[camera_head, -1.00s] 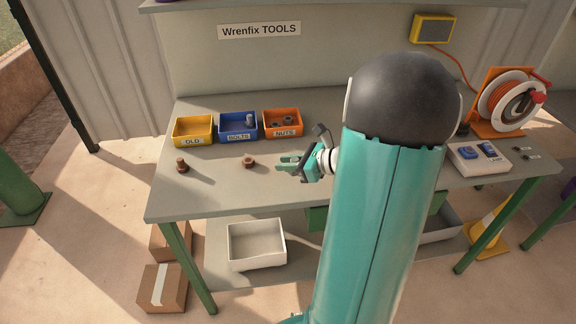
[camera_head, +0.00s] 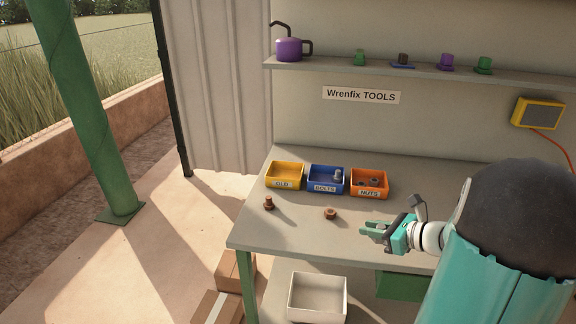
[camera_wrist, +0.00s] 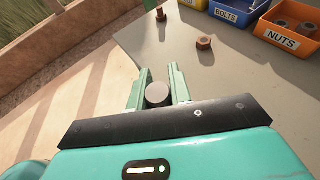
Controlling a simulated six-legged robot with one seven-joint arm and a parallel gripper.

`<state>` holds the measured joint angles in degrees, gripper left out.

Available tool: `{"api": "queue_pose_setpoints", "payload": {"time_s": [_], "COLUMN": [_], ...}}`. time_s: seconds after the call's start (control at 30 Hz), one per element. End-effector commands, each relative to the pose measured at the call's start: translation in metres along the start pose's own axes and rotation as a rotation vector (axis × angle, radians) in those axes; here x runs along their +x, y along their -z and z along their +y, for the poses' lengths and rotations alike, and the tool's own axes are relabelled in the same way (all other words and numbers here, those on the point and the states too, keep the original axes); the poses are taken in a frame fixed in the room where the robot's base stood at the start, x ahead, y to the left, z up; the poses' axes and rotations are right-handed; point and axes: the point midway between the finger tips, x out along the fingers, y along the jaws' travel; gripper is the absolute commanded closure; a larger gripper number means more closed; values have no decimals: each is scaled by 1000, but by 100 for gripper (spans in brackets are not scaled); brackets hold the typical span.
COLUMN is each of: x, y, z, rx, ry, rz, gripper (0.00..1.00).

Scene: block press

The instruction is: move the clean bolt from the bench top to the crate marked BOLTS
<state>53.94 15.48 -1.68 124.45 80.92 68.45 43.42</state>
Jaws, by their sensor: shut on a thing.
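My gripper (camera_head: 366,230) is over the bench top (camera_head: 300,236), right of the rusty nut. In the wrist view its two green fingers (camera_wrist: 158,78) are shut on the clean bolt (camera_wrist: 158,94), which shows as a round grey end. The bolt's shank is hidden, and the bolt cannot be made out in the head view. The blue crate marked BOLTS (camera_head: 325,188) stands at the back of the bench, up and left of my gripper, with a grey bolt inside. It also shows at the top of the wrist view (camera_wrist: 228,15).
A yellow crate marked OLD (camera_head: 284,183) and an orange crate marked NUTS (camera_head: 369,192) flank the blue one. A shelf (camera_head: 420,70) runs above. A white bin (camera_head: 317,300) sits below.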

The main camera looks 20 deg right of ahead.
Motion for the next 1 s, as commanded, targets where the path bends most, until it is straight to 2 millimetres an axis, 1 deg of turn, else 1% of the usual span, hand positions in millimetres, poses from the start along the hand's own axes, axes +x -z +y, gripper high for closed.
{"api": "queue_pose_setpoints", "payload": {"time_s": [0.07,0.17,0.27,0.37,0.4,0.47,0.5,0.57,0.6,0.7,0.8,0.9,1.0], "x": [0,7,28,65,83,110,128,153,168,202,226,243,253], "y": [0,1,5,13,17,23,28,35,39,50,60,67,72], "z": [-1,1,9,25,34,50,62,80,93,124,152,174,187], "rx": [0,-4,-15,-39,-50,-68,-81,-98,-110,-136,-155,-170,-180], "ry": [1,-10,-43,-101,-128,-173,-202,-244,-271,-332,-380,-416,-437], "rz": [0,0,-1,-1,-1,-2,-1,-2,-2,-2,0,-1,0], "gripper": [100,100,100,100,100,100,100,100,100,100,100,100,100]}}
